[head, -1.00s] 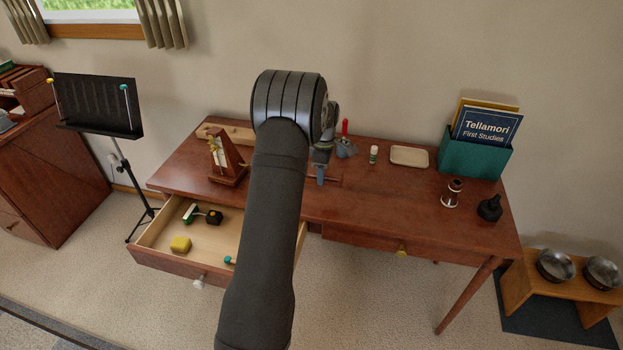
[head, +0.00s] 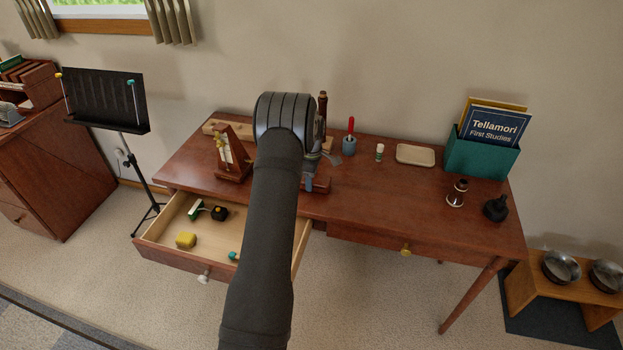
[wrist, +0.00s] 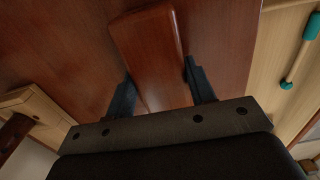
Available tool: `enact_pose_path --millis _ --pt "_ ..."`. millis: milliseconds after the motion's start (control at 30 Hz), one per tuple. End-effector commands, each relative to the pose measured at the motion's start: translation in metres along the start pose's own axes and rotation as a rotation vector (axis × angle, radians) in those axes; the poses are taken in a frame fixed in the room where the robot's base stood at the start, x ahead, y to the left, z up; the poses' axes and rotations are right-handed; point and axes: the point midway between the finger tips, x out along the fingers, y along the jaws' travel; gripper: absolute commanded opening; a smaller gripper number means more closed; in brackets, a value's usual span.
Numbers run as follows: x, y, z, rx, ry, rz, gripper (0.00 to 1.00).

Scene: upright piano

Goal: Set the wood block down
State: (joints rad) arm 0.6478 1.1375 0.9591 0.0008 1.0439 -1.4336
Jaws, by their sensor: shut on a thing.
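The wood block (wrist: 150,50) is a reddish-brown bar with smooth faces. In the wrist view it lies between the two dark fingers of my gripper (wrist: 162,88), which is shut on it. In the head view the block (head: 320,185) shows beside my gripper (head: 309,184), low over the front middle of the desk (head: 370,208), just right of the open drawer. My arm hides part of the block and the gripper there. I cannot tell whether the block touches the desktop.
A metronome (head: 232,160) stands left of my gripper.

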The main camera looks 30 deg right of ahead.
Motion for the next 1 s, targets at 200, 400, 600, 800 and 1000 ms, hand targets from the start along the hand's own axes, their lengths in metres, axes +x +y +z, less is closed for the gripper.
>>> enact_pose_path --millis 200,400,600,800,1000 --pt "0.003 0.000 0.000 0.000 0.000 0.000 0.61" --pt "0.003 0.000 0.000 0.000 0.000 0.000 0.72" --pt "-0.001 0.000 0.000 0.000 0.000 0.000 0.72" --pt "-0.031 0.001 0.000 0.000 0.000 0.003 0.72" --pt "-0.076 0.001 0.000 0.000 0.000 0.003 0.72"
